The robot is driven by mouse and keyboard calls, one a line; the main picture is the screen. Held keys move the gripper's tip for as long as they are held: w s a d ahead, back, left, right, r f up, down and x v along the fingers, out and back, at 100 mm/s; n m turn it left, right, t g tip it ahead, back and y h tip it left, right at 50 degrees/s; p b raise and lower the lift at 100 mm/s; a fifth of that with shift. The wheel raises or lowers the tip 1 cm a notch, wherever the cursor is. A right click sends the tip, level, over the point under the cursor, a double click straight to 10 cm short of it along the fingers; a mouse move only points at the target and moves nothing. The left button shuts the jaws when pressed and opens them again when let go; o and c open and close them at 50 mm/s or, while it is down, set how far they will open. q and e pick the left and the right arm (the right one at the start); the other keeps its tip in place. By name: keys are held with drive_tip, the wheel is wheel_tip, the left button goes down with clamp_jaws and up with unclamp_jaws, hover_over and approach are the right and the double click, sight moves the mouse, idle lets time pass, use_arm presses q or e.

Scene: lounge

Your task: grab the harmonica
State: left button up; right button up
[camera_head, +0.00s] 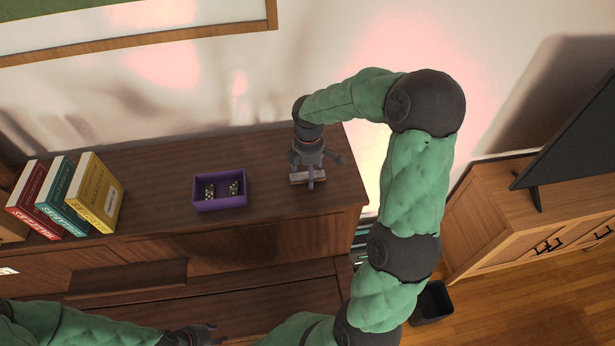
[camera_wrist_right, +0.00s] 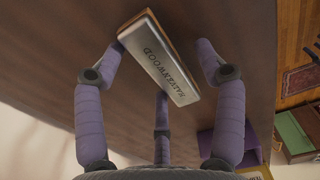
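The harmonica (camera_head: 300,179) lies near the right end of the dark wooden cabinet top. In the right wrist view the harmonica (camera_wrist_right: 160,60) shows a silver cover with dark lettering and a wooden-coloured edge. My right gripper (camera_head: 316,172) points down over it, and its fingers also show in the right wrist view (camera_wrist_right: 162,65). They are spread apart around the harmonica, with no clear grip on it. My left gripper (camera_head: 202,335) is low at the bottom edge of the head view, away from the harmonica; its fingers are too small to read.
A purple box (camera_head: 221,204) with dice stands left of the harmonica on the cabinet top (camera_head: 150,180). Several books (camera_head: 92,195) stand at the far left. The wall is close behind. A wooden TV stand (camera_head: 490,220) and a dark bin (camera_head: 432,303) are to the right.

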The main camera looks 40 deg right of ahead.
drive_tip(key=shift+w, duration=0.1)
drive_tip(key=c, duration=1.1)
drive_tip(key=shift+r, duration=0.1)
